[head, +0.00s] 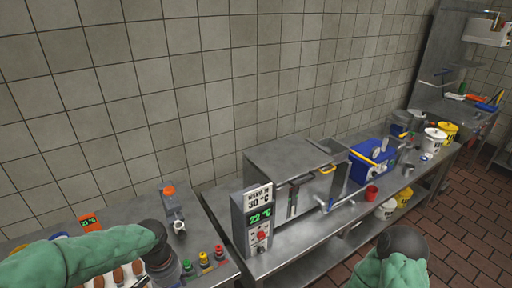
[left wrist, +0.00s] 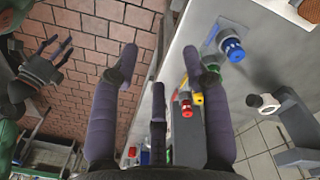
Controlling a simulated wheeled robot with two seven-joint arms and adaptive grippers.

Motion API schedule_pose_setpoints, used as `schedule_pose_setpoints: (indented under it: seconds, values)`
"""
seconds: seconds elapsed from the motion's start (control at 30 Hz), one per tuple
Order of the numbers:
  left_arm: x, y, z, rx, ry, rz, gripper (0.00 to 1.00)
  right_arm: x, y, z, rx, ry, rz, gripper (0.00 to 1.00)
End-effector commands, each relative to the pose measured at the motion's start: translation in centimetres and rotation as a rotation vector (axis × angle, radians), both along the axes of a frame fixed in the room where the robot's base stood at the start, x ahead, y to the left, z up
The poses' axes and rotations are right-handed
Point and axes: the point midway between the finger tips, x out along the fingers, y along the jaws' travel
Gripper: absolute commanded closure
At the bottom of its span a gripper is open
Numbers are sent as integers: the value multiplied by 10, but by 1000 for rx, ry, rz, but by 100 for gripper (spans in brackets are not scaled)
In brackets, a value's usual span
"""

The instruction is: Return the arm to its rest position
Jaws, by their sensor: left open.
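My left arm (head: 85,253) in its green sleeve reaches in from the left over the near-left table in the head view. In the left wrist view my left gripper (left wrist: 160,65) has its purple-grey fingers spread, with nothing between them. My right arm (head: 395,271) shows at the bottom right of the head view, in front of the counter. My right gripper (left wrist: 54,52) shows at the left of the left wrist view, fingers spread and empty, with the brick floor behind it.
Several small coloured-cap bottles (head: 204,259) and brown eggs (head: 119,275) are on the near-left table beside my left arm. A control box with displays (head: 258,222) stands on the counter to the right. Brick floor (head: 470,230) is clear at right.

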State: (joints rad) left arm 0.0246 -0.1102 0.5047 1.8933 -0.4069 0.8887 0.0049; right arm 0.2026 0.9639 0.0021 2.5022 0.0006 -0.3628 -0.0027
Motion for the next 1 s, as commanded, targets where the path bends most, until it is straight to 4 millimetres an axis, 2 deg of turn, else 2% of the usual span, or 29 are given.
schedule_pose_setpoints:
  seconds: [0.37,0.47,0.67,1.0]
  values:
    - [0,-32,-63,-96,15,22,53,-1,0,-3,0,2,1,46]
    - [-2,-46,-89,-136,20,41,53,-1,0,-5,0,1,0,46]
    - [-18,-78,-154,-227,35,111,53,-1,0,-9,0,2,1,46]
    - [-65,-119,-249,-313,51,285,53,-1,0,-15,0,2,1,46]
